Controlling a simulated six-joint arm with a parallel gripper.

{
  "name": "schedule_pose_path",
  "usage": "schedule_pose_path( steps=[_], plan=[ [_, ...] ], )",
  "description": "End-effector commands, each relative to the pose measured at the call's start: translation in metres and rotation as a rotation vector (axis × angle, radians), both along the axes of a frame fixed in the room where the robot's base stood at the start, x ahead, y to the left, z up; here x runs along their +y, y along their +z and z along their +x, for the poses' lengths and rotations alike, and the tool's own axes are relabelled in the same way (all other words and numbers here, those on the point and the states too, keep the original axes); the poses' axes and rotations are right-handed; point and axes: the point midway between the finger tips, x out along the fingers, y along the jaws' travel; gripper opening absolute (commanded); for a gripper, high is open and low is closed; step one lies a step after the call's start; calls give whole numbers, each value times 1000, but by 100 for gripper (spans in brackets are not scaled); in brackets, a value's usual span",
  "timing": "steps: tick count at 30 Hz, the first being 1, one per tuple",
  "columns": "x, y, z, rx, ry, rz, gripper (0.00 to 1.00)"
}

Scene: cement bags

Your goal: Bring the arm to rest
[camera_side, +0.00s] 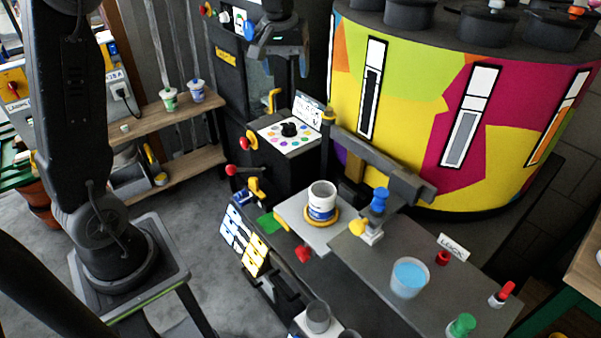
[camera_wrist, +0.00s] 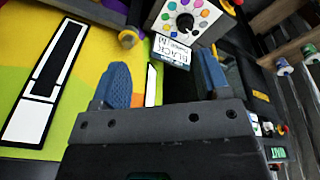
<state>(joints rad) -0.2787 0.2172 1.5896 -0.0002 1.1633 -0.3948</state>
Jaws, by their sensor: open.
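My gripper (camera_side: 287,75) hangs high at the top centre of the side view, above and behind the dark machine with the dial panel. In the wrist view my gripper (camera_wrist: 162,70) shows its two blue-padded fingers spread apart, with nothing held between them. The dial panel (camera_side: 285,140), with coloured dots round a black knob, lies below the gripper in the side view. It also shows beyond the fingers in the wrist view (camera_wrist: 190,35), beside a small sign reading BLACK (camera_wrist: 171,50).
A large multicoloured drum (camera_side: 415,120) stands right of the gripper. A white and blue tub (camera_side: 322,208) sits on a yellow ring. A cup of blue liquid (camera_side: 409,278) stands on the grey bench (camera_side: 365,265). A wooden shelf (camera_side: 165,112) holds small cups at left.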

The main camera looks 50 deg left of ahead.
Motion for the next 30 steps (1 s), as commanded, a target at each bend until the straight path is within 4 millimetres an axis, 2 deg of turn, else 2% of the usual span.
schedule_pose_path(
  steps=[1, 3, 8, 12, 18, 21, 24, 30],
  plan=[
    [-16, 11, -19, -27, -52, 13, 69],
    [-34, 20, -43, -59, -123, 29, 69],
    [-71, 28, -102, -129, -284, 70, 69],
    [-96, 22, -154, -193, -422, 107, 69],
    [-117, -1, -212, -267, -578, 153, 69],
    [-122, -11, -227, -287, -624, 166, 69],
    [-124, -16, -235, -298, -647, 173, 69],
    [-124, -18, -237, -299, -654, 175, 69]
  ],
)
